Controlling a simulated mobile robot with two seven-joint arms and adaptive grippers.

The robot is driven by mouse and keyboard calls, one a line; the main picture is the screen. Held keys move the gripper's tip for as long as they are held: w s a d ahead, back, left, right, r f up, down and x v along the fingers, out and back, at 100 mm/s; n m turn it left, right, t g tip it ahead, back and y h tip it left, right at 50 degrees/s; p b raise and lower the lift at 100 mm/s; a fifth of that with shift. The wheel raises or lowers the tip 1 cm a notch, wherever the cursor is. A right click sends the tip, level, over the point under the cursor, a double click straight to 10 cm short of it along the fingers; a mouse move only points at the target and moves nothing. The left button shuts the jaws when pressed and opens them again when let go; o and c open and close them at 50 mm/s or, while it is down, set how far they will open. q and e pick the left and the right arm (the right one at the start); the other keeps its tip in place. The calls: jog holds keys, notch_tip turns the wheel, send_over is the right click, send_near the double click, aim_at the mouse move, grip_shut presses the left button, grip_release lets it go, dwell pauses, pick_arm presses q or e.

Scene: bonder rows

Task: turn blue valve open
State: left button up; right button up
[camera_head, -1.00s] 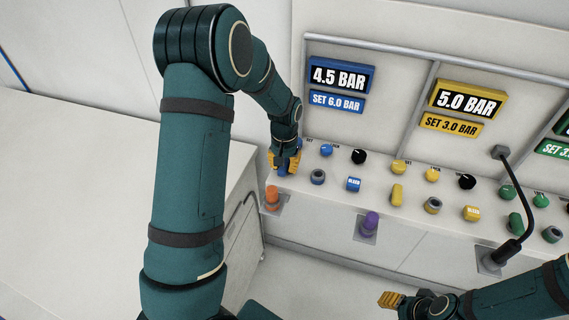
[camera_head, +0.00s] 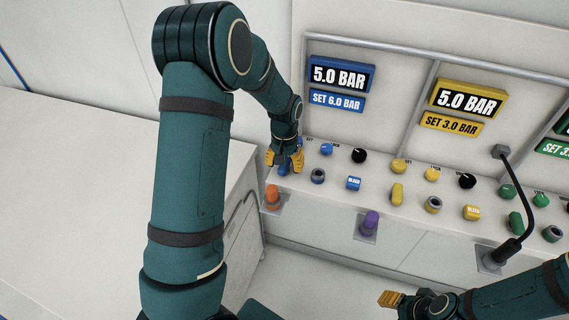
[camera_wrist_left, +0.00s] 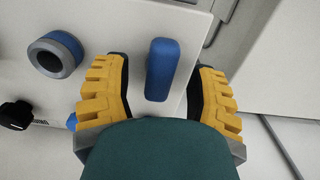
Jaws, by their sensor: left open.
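The blue valve (camera_wrist_left: 162,68) is an elongated blue handle on the panel. In the left wrist view it stands between the two yellow fingers of my left gripper (camera_wrist_left: 158,92), with a gap on each side. My left gripper is open around it. In the head view my left gripper (camera_head: 285,160) is at the left end of the panel and mostly hides the valve. The blue display (camera_head: 342,75) reads 5.0 BAR, and the blue sign (camera_head: 337,101) under it reads SET 6.0 BAR. My right gripper (camera_head: 390,300) shows only partly at the lower right.
Next to the valve are a blue-ringed knob (camera_head: 318,176), a blue bleed button (camera_head: 353,183) and a black knob (camera_head: 359,156). An orange peg (camera_head: 272,197) and a purple peg (camera_head: 370,223) stand in front. A black gooseneck rod (camera_head: 520,220) rises at the right.

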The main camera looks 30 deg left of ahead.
pick_arm(q)
notch_tip(320, 180, up, 12)
jog(key=shift+f, duration=0.2)
dwell(0.7)
